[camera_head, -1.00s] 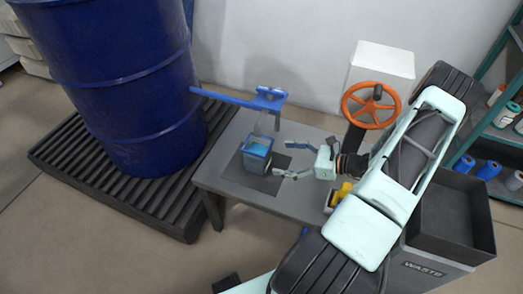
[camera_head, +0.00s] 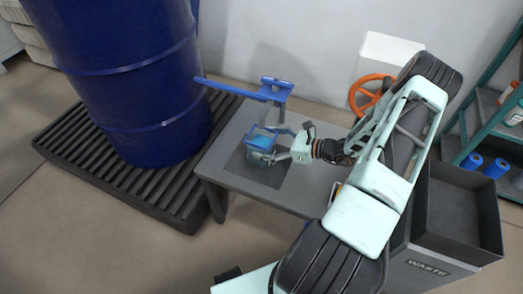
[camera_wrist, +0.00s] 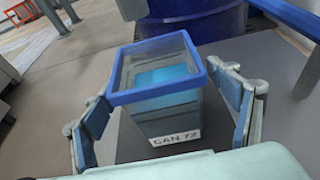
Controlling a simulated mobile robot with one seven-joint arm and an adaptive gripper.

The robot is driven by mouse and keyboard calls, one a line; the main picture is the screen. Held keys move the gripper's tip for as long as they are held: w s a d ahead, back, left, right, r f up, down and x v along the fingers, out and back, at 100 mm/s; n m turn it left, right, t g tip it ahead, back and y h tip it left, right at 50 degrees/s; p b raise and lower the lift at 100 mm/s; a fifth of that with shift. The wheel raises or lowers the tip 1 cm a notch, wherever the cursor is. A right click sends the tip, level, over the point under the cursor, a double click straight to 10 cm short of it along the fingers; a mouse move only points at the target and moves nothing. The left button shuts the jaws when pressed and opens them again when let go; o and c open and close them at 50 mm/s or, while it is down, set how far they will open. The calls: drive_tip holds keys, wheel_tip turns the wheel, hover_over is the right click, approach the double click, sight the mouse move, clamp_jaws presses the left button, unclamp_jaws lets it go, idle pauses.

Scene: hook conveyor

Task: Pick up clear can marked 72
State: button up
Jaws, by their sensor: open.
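The clear can marked 72 (camera_wrist: 165,100) has a blue rim, blue contents and a white label reading "CAN 72". It fills the middle of the wrist view and also shows in the head view (camera_head: 262,140). My gripper (camera_head: 278,142) is open, with its fingers around the can. In the wrist view, the two fingers of my gripper (camera_wrist: 168,118) stand at the left and right of the can, with a gap visible on each side. A blue hook bar (camera_head: 245,90) is above the can in the head view. Whether the can hangs from it is unclear.
The grey table (camera_head: 230,150) has a dark square patch under the can. A large blue drum (camera_head: 125,85) stands on a black slatted pallet (camera_head: 75,160) at left. An orange handwheel (camera_head: 365,95) is partly behind my arm. A waste bin (camera_head: 440,260) and shelves (camera_head: 480,130) are at right.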

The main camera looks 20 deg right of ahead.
drive_tip(key=shift+x, duration=0.8)
drive_tip(key=shift+r, duration=0.1)
drive_tip(key=c, duration=2)
